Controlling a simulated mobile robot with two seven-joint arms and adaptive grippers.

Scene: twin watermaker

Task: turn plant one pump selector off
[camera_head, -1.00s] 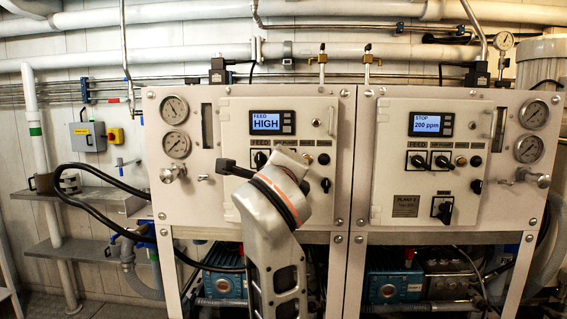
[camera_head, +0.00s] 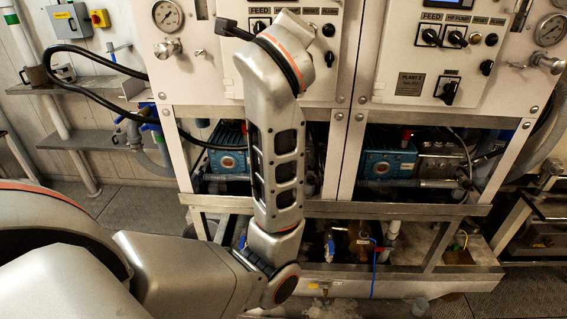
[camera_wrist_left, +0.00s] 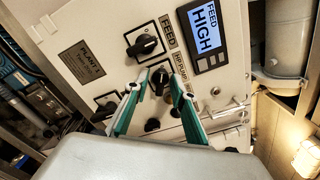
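The plant one pump selector (camera_wrist_left: 160,78), a black knob on a square plate beside the HP PUMP label, is on the pale panel in the left wrist view. My left gripper (camera_wrist_left: 156,84) is open, its two teal-and-grey fingers on either side of this knob. Whether they touch it I cannot tell. The black FEED selector (camera_wrist_left: 145,42) sits just above it, and another black selector (camera_wrist_left: 105,105) lies lower left. In the head view my left arm covers the pump selector and the gripper's fingers. My right gripper is not in view.
The plant one display (camera_wrist_left: 207,36) reads FEED HIGH. Its nameplate (camera_wrist_left: 82,58) is left of the selectors. Small black knobs and a panel handle lie near the fingers. In the head view the plant two panel (camera_head: 412,60) stands to the right, with blue pumps below both panels.

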